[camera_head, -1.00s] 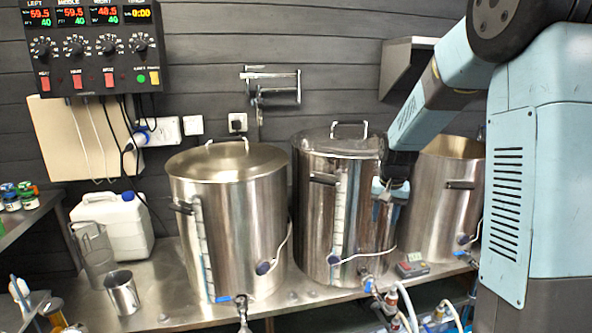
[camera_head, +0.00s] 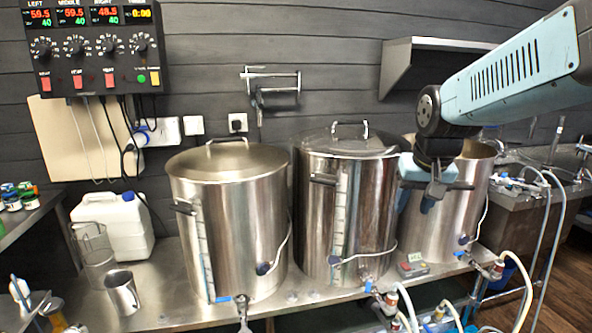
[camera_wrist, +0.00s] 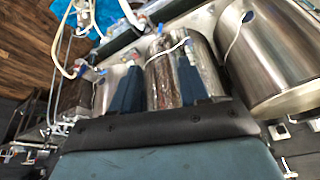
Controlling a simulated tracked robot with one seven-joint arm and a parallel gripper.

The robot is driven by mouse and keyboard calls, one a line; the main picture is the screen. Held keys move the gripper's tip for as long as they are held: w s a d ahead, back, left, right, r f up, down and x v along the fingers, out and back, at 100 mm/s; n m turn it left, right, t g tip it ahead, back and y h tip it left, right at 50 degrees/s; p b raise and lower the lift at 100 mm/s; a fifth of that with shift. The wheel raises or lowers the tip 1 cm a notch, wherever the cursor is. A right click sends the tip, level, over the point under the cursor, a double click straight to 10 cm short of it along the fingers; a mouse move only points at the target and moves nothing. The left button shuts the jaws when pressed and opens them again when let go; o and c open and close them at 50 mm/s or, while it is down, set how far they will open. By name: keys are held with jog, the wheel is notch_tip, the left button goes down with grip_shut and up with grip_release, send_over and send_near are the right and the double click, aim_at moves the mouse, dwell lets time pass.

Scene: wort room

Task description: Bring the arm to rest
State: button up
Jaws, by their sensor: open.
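My gripper (camera_head: 432,196) hangs at the right in the head view, in front of the right steel pot (camera_head: 455,222) and beside the lidded middle pot (camera_head: 320,222). It holds nothing that I can see. My arm reaches in from the right edge above it. In the wrist view my gripper (camera_wrist: 157,85) shows two dark blue fingers set apart, with a steel pot (camera_wrist: 172,80) seen between and beyond them. Another large steel pot (camera_wrist: 270,50) fills the right of the wrist view.
The lidded left pot (camera_head: 230,228) stands on the steel bench. A control panel (camera_head: 95,45) hangs on the wall. A white jug (camera_head: 118,228) and a metal cup (camera_head: 123,292) are at left. A wall shelf (camera_head: 398,68) is above the gripper; hoses (camera_head: 545,230) hang at right.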

jog(key=s+r+n+t, duration=0.1)
jog(key=s, duration=1.1)
jog(key=shift+s+a+r, duration=0.25)
